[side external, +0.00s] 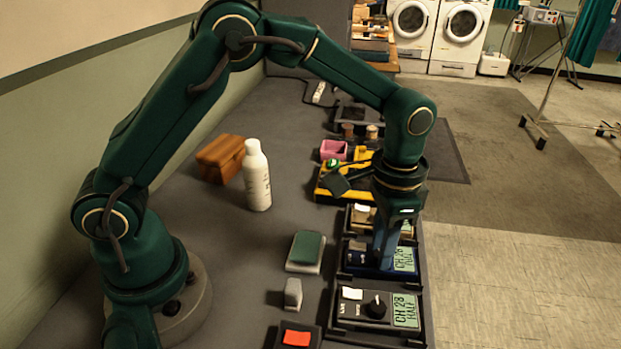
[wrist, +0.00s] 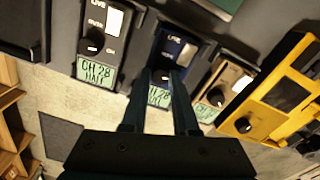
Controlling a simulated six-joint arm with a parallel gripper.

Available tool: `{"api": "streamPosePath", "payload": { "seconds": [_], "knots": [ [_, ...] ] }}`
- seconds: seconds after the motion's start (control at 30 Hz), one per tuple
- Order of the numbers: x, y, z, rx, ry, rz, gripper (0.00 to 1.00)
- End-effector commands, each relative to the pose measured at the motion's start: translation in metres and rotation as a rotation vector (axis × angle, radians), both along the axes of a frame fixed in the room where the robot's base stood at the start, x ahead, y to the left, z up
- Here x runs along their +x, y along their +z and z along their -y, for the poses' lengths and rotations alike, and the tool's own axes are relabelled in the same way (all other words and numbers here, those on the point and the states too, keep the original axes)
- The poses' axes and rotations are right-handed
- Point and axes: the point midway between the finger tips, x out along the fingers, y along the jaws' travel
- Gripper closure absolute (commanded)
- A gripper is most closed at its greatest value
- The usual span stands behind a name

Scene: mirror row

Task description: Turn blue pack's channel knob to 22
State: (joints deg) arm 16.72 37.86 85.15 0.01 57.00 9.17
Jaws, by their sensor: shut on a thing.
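The blue pack (side external: 352,259) lies in the row at the table's right edge, between a black pack and a tan pack. It also shows in the wrist view (wrist: 178,47), with a white label and a green display (wrist: 158,95) partly hidden by a finger. In the side view its display (side external: 403,259) seems to read CH 28, with a small second line I cannot read surely. My gripper (side external: 384,262) points down at the blue pack. In the wrist view its fingertips (wrist: 166,76) are shut on the channel knob, which they mostly hide.
The black pack (side external: 353,308) shows CH 28 HALF. The tan pack (wrist: 228,85) sits close on the other side, then a yellow case (wrist: 268,112). A white bottle (side external: 257,178), a green-topped pad (side external: 306,248) and a brown box (side external: 221,157) stand left of the row.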

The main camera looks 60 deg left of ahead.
Motion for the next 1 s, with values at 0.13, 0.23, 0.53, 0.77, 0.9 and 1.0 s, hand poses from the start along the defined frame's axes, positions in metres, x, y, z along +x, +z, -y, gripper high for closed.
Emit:
{"api": "streamPosePath", "payload": {
  "seconds": [0.13, 0.23, 0.53, 0.77, 0.9, 1.0],
  "knots": [
    [0.0003, 0.0002, 0.0001, 0.000, 0.143, 0.001, 1.00],
    [0.0003, 0.0002, 0.0000, 0.000, 0.203, 0.001, 1.00],
    [0.0002, 0.0002, 0.0001, 0.000, 0.229, 0.001, 1.00],
    [0.0001, 0.0002, 0.0000, 0.000, 0.227, 0.000, 0.41],
    [0.0001, 0.0001, -0.0002, 0.000, 0.226, 0.000, 0.41],
    [0.0000, 0.0000, -0.0002, 0.001, 0.209, 0.000, 0.41]
  ]
}}
